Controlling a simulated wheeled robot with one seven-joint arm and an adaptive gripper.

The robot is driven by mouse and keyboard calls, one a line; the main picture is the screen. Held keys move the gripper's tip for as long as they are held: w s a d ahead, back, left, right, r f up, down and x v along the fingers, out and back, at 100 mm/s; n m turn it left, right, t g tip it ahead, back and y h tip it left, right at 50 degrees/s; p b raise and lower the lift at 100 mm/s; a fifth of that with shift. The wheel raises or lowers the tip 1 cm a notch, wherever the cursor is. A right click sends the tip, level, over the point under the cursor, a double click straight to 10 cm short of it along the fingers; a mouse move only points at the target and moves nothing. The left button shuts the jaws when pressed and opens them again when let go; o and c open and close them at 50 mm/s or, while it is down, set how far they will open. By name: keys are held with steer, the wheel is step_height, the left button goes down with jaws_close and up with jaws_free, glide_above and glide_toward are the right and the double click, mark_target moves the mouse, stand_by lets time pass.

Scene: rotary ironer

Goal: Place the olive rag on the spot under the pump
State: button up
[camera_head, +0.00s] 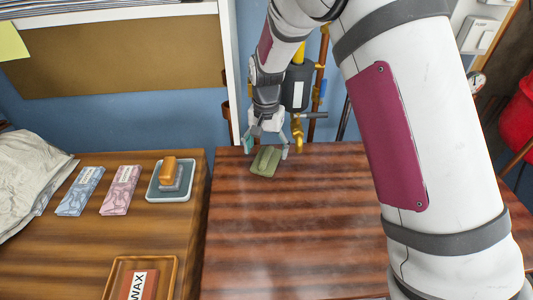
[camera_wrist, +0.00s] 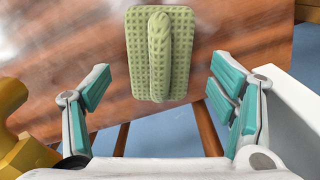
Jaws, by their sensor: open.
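The olive rag (camera_head: 265,161) lies near the back edge of the reddish wooden table (camera_head: 290,240). In the wrist view the rag (camera_wrist: 140,52) is a waffle-textured pad with a raised fold along its middle. My gripper (camera_head: 266,147) is just behind and above it. In the wrist view my gripper (camera_wrist: 158,92) is open, with teal finger pads on either side of the rag's near end and clear gaps to it. The pump (camera_head: 298,85) appears to be the dark cylinder with a brass tap on the wall; the spot under it is hard to make out.
A brass tap (camera_head: 298,133) hangs close to the right of my gripper. The reddish table's front is clear.

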mark_target(266, 154)
step_height(266, 154, up, 10)
steer(key=shift+f+p, duration=0.15)
steer(key=shift+p, duration=0.3)
